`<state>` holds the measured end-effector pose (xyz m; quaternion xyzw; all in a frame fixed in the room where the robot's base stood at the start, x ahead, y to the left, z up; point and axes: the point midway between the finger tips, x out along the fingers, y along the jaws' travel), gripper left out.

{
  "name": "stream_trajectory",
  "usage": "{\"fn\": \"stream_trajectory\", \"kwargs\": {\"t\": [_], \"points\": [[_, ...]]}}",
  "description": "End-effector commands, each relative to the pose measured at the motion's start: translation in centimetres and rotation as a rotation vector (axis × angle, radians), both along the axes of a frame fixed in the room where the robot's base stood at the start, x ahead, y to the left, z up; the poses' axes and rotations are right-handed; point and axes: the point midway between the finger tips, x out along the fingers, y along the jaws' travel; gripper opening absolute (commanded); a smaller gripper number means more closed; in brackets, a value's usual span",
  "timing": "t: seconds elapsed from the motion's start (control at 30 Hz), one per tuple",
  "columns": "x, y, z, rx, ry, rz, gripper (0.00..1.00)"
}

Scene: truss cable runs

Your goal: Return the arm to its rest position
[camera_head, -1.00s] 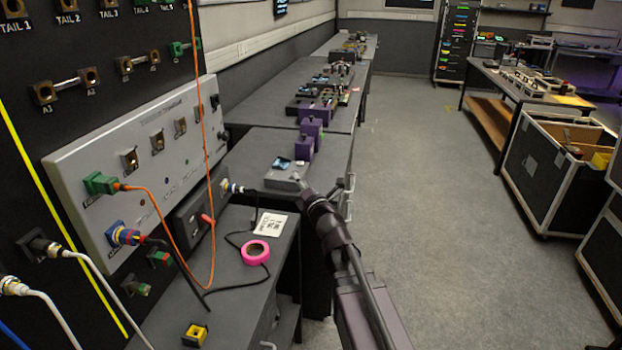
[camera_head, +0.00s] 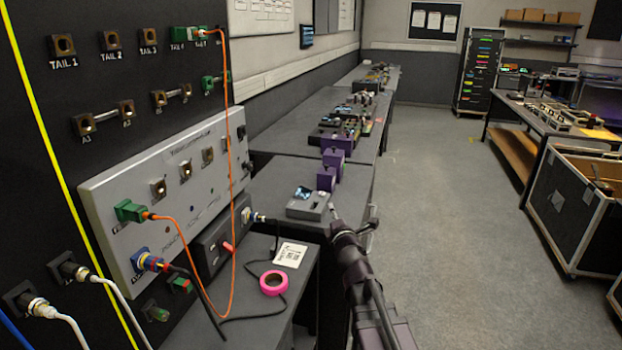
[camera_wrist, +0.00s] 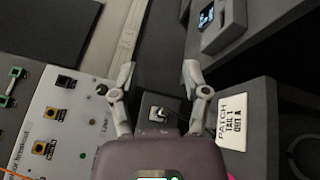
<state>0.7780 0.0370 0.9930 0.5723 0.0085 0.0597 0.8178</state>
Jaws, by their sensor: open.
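My arm (camera_head: 365,285) reaches forward from the bottom of the head view, beside the right edge of the bench. Its far end is beside a grey box (camera_head: 308,206) on the bench; the fingers are too small there to judge. In the wrist view my gripper (camera_wrist: 157,78) has its two fingers spread apart with nothing between them. Beyond them are the grey connector panel and a dark box with a socket (camera_wrist: 158,114). No rest position is marked in either view.
The panel (camera_head: 165,185) at left carries an orange cable (camera_head: 231,120) in green plugs. A pink tape roll (camera_head: 273,283) and a white label card (camera_head: 290,254) lie on the near bench. Purple blocks (camera_head: 327,178) stand farther back. The floor (camera_head: 450,220) to the right is clear.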

Motion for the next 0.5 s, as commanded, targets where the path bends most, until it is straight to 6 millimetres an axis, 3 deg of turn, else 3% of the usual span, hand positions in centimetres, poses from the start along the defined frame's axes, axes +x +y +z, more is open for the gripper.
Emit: {"fn": "stream_trajectory", "kwargs": {"t": [0.27, 0.5], "points": [[-0.8, -3.3, -0.5, 0.230, 0.132, -0.166, 0.60], [-3.1, -6.8, -2.7, 0.561, 0.325, -0.406, 0.60]]}}
